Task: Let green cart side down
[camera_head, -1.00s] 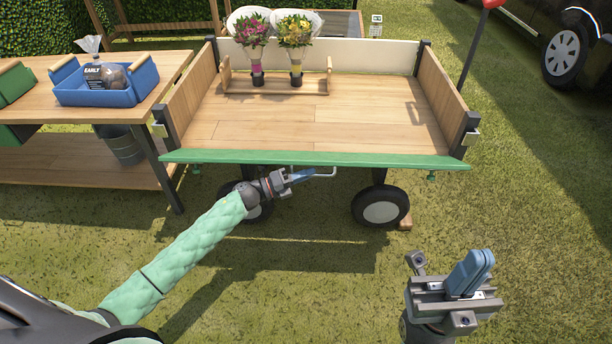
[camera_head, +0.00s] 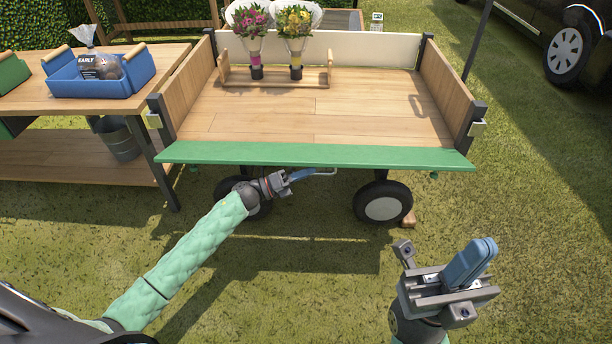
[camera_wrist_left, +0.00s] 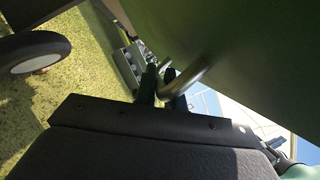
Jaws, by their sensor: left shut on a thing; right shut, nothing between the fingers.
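The green cart side (camera_head: 315,156) shows as a narrow band across the front edge of the wooden cart bed (camera_head: 270,127). It is folded outward, not standing upright; its exact angle is hard to tell. My left gripper (camera_head: 300,174) is under its front edge, shut on the metal handle (camera_head: 325,173). In the left wrist view the left gripper (camera_wrist_left: 165,92) is around the bent handle bar (camera_wrist_left: 188,78), close to the dark green face of the side (camera_wrist_left: 240,50). My right gripper (camera_head: 468,264) is shut and empty, in front of the cart at the lower right.
A wooden rack (camera_head: 280,80) with two bouquets stands on the cart bed. A wooden table (camera_head: 55,115) with a blue crate (camera_head: 100,80) is close on the left. Cart wheels (camera_head: 383,203) stand below the bed. Open grass lies in front and right.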

